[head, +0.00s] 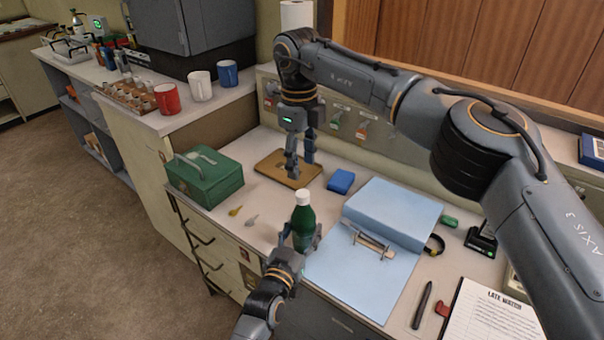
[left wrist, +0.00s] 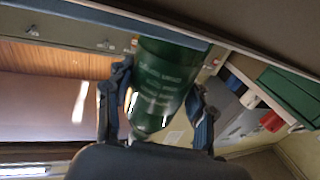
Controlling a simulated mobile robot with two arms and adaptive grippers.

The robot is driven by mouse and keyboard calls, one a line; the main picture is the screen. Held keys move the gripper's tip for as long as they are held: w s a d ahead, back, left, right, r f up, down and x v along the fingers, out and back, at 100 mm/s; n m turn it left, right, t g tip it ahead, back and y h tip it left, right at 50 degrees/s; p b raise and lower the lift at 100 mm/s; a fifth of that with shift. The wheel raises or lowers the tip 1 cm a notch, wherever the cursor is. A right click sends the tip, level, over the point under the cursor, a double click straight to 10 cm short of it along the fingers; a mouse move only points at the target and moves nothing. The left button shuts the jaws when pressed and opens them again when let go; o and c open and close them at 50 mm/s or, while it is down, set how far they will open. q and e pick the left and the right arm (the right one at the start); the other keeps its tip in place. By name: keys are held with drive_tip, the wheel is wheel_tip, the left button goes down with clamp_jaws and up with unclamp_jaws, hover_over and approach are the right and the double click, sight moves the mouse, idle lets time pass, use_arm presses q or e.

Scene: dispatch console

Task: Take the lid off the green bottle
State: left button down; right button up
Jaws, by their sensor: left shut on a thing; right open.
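The green bottle (head: 303,218) stands upright near the front edge of the counter with its white lid (head: 303,197) on. My left gripper (head: 302,240) is shut on the lower part of the bottle. In the left wrist view the green bottle (left wrist: 165,85) sits between the two fingers, with pale print on its side. My right gripper (head: 301,162) is open and empty, pointing down over a brown board (head: 272,170) behind the bottle, apart from the lid.
A blue block (head: 341,181) and a light-blue folder (head: 395,212) lie to the right. Red, white and blue mugs (head: 200,86) stand on the higher left shelf.

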sight(303, 193)
drive_tip(key=m, duration=0.5)
drive_tip(key=shift+m, duration=0.4)
drive_tip(key=m, duration=0.3)
drive_tip(key=shift+m, duration=0.3)
drive_tip(key=m, duration=0.7)
drive_tip(key=shift+m, duration=0.4)
drive_tip(key=m, duration=0.3)
drive_tip(key=shift+m, duration=0.3)
drive_tip(key=m, duration=0.3)
drive_tip(key=shift+m, duration=0.4)
drive_tip(key=m, duration=0.3)
drive_tip(key=shift+m, duration=0.3)
drive_tip(key=m, duration=0.3)
drive_tip(key=shift+m, duration=0.4)
drive_tip(key=shift+d+f, duration=0.1)
drive_tip(key=shift+f, duration=3.95)
